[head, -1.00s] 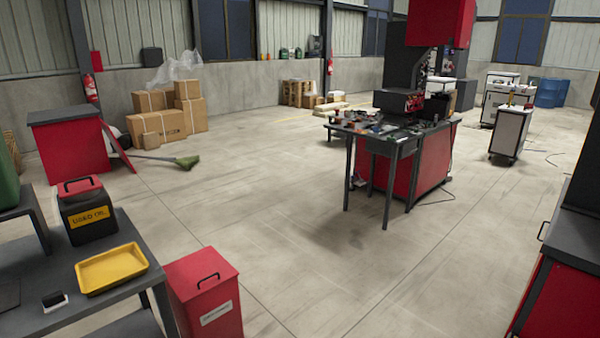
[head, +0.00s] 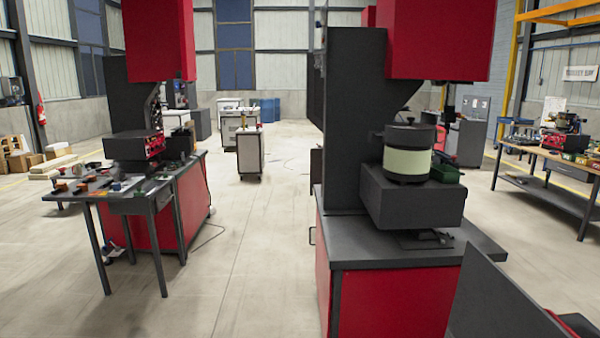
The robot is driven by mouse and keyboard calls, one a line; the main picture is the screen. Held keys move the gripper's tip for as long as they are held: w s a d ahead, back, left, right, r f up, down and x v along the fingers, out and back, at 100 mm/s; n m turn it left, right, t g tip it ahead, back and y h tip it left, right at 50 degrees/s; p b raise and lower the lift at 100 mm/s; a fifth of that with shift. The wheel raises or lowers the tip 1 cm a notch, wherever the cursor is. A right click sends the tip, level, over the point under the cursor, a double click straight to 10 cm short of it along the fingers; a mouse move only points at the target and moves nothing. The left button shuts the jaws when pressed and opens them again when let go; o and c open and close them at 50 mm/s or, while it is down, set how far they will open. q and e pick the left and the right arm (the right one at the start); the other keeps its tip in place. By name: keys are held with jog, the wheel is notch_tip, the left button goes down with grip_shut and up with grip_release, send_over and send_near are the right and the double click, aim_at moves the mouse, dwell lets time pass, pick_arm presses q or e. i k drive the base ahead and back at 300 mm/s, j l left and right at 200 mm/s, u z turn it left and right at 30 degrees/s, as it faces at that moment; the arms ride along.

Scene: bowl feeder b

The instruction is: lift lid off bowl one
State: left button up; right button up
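A bowl (head: 407,162) with a pale yellow-green band stands on a dark block of the red and black machine at right of centre in the head view. A dark lid (head: 409,133) with a small knob covers its top. I cannot tell whether this is bowl one. Neither of my grippers shows in the head view.
The machine's red cabinet (head: 395,302) has a grey top (head: 460,250). A dark panel (head: 500,295) stands at the lower right. A second machine with a cluttered table (head: 95,190) is at left. Floor (head: 255,240) between the machines is clear.

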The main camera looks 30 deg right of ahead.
aim_at(410, 122)
jog(key=i+j+z, duration=0.1)
jog(key=i+z, duration=0.2)
jog(key=i, duration=0.85)
jog(key=i+j+z, duration=0.1)
jog(key=i+z, duration=0.25)
jog(key=z, duration=0.15)
jog(key=i+j+z, duration=0.25)
jog(key=i+z, duration=0.25)
jog(key=i+j+z, duration=0.2)
jog(key=z, duration=0.3)
jog(key=k+j, duration=0.05)
jog(key=j, duration=0.05)
